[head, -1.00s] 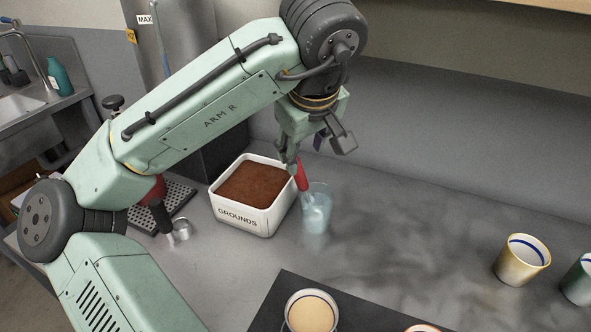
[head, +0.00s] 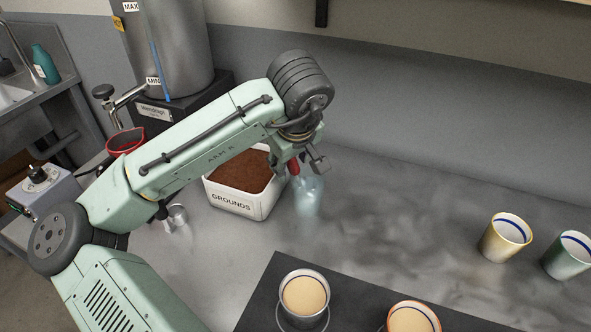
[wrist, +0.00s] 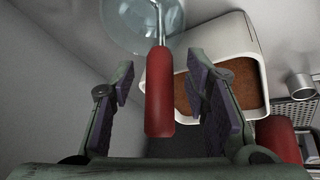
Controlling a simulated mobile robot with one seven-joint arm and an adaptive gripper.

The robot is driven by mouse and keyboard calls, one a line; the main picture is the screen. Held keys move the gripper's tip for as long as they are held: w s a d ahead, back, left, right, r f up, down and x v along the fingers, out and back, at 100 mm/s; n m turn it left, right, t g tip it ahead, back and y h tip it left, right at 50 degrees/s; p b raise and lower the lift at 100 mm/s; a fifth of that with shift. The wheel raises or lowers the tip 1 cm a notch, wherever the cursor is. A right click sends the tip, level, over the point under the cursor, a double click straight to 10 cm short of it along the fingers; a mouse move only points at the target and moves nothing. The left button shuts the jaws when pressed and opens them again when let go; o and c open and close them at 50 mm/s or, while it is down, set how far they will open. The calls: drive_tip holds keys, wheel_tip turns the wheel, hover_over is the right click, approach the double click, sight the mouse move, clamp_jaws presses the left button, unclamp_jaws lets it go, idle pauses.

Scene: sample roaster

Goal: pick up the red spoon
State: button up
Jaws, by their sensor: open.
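The red spoon (head: 294,167) stands in a clear glass (head: 308,197), its handle up and partly hidden by my gripper in the head view. In the wrist view the red handle (wrist: 159,95) lies between my open fingers, with a gap on both sides. Its thin metal stem runs into the glass (wrist: 143,18) at the top of that view. My gripper (wrist: 162,82) is open and holds nothing. In the head view my gripper (head: 306,160) is just above the glass.
A white bin of brown grounds (head: 238,196) stands close to the left of the glass. A dark mat (head: 258,308) with cups lies in front. Two cups, yellow (head: 503,238) and green (head: 567,256), stand at right. The counter between is clear.

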clamp_jaws()
idle(0.4)
